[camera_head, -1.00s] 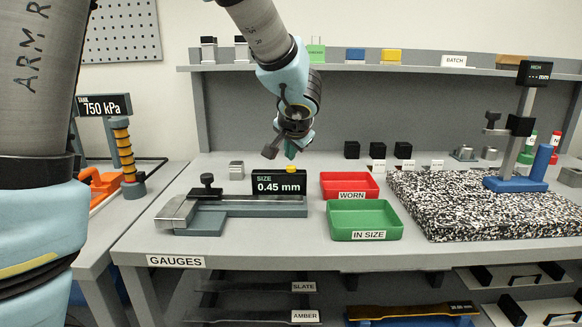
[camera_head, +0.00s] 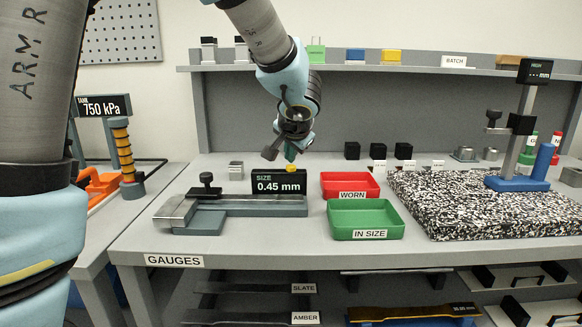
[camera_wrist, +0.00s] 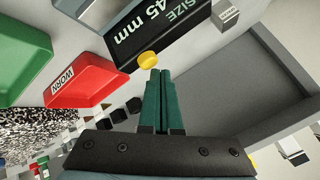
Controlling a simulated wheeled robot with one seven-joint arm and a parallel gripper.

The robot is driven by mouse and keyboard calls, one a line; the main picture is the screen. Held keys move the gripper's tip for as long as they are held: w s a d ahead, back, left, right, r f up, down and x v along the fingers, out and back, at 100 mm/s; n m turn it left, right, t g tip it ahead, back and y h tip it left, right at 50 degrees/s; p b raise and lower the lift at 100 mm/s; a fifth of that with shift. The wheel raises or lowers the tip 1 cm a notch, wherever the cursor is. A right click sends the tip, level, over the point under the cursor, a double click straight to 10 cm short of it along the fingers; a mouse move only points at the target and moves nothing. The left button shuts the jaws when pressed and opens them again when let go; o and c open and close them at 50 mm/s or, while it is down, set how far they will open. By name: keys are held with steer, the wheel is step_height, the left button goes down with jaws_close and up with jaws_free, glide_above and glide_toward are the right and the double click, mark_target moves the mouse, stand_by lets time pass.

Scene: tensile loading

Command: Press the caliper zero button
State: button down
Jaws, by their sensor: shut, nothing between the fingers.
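The caliper (camera_head: 240,206) lies on the gauges bench, with a dark display (camera_head: 278,182) reading SIZE 0.45 mm. A yellow button (camera_head: 291,168) sits on top of the display; it also shows in the wrist view (camera_wrist: 148,60). My gripper (camera_head: 290,152) is shut and empty, fingers pointing down just above the button. In the wrist view the green fingertips (camera_wrist: 160,74) are close together and right beside the button. I cannot tell whether they touch it.
A red WORN tray (camera_head: 335,193) and a green IN SIZE tray (camera_head: 345,234) stand right of the caliper. A speckled slab (camera_head: 440,215) with a height gauge is further right. A small metal block (camera_head: 236,170) stands behind the caliper.

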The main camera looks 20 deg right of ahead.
steer(key=shift+f+b, duration=0.55)
steer(key=shift+b, duration=0.2)
stand_by(0.6)
stand_by(0.3)
steer(key=shift+r+p, duration=0.55)
steer(key=shift+r, duration=0.45)
step_height(320, 180, up, 5)
steer(key=p, duration=0.3)
steer(key=shift+s, duration=0.1)
stand_by(0.6)
